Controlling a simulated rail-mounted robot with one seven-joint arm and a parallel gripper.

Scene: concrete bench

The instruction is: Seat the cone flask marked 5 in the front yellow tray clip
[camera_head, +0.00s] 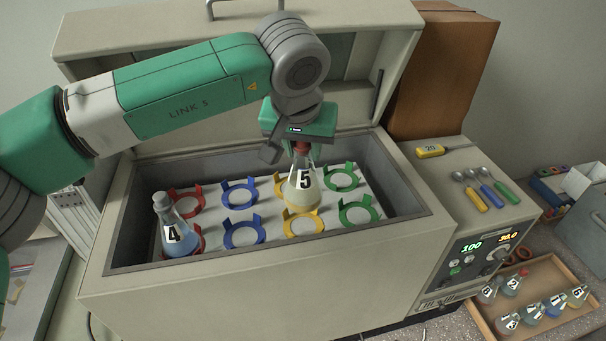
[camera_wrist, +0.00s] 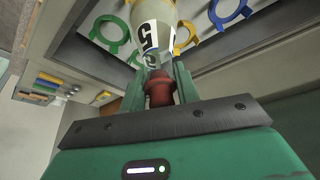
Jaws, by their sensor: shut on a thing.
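The cone flask marked 5 (camera_head: 303,190) is upright, with a pale yellow filling and a red cap. My gripper (camera_head: 301,146) is shut on its red cap from above; the cap also shows between the fingers in the wrist view (camera_wrist: 159,90). The flask body overlaps the front yellow clip (camera_head: 303,228) in the head view and hides its back part. In the wrist view a yellow clip (camera_wrist: 187,38) shows partly behind the flask.
The tray sits in an open bath with raised walls. Flask 4 (camera_head: 175,234) stands at the front red clip. Front blue (camera_head: 243,232) and front green (camera_head: 357,213) clips are empty beside the yellow one. The raised lid (camera_head: 200,40) stands behind. A wooden tray (camera_head: 480,318) holds several flasks.

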